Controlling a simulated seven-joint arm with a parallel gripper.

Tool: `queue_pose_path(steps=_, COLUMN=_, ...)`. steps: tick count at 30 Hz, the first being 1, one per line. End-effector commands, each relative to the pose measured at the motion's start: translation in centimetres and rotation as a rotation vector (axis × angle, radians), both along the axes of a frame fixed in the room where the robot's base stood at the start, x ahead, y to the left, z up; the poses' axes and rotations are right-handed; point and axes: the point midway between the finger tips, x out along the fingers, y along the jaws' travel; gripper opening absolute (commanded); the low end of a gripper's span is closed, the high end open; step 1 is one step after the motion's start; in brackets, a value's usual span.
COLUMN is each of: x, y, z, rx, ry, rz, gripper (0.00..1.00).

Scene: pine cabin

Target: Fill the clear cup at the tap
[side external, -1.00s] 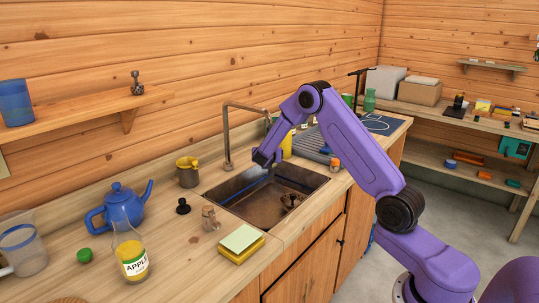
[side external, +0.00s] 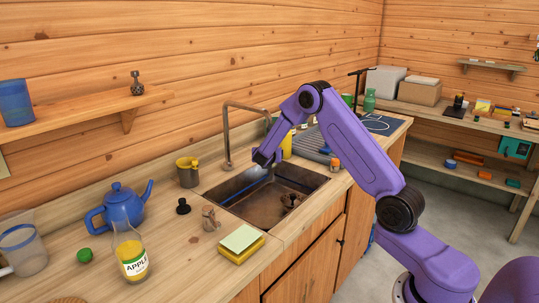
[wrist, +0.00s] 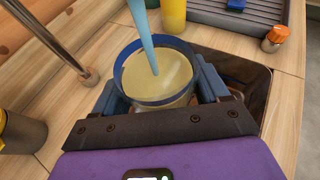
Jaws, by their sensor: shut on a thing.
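My gripper (wrist: 152,98) is shut on the clear cup (wrist: 158,104), with one finger on each side. In the wrist view the cup has a blue rim and looks upright. A pale blue stream (wrist: 147,40) comes down from the top of the picture into the cup. The inside looks pale yellowish; I cannot tell the water level. In the side view my gripper (side external: 264,158) is above the back of the sink, and the cup is mostly hidden there. The tap (side external: 227,138) arches over the sink; its post (wrist: 50,38) shows at left in the wrist view.
The sink basin (side external: 262,208) is below my gripper. A yellow bottle (wrist: 173,14) and a drying rack (wrist: 240,18) are close beyond the cup.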

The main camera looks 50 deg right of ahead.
Motion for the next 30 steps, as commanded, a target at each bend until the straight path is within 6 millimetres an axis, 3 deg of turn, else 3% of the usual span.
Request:
queue_pose_path(steps=13, x=-0.1, y=0.3, z=0.1, rx=-0.001, ry=-0.001, rz=0.001, gripper=0.41)
queue_pose_path(steps=24, x=-3.1, y=5.0, z=0.1, rx=-0.001, ry=0.0, rz=0.002, gripper=0.41)
queue_pose_path(steps=30, x=-3.9, y=6.1, z=0.1, rx=-0.001, ry=-0.002, rz=0.0, gripper=0.41)
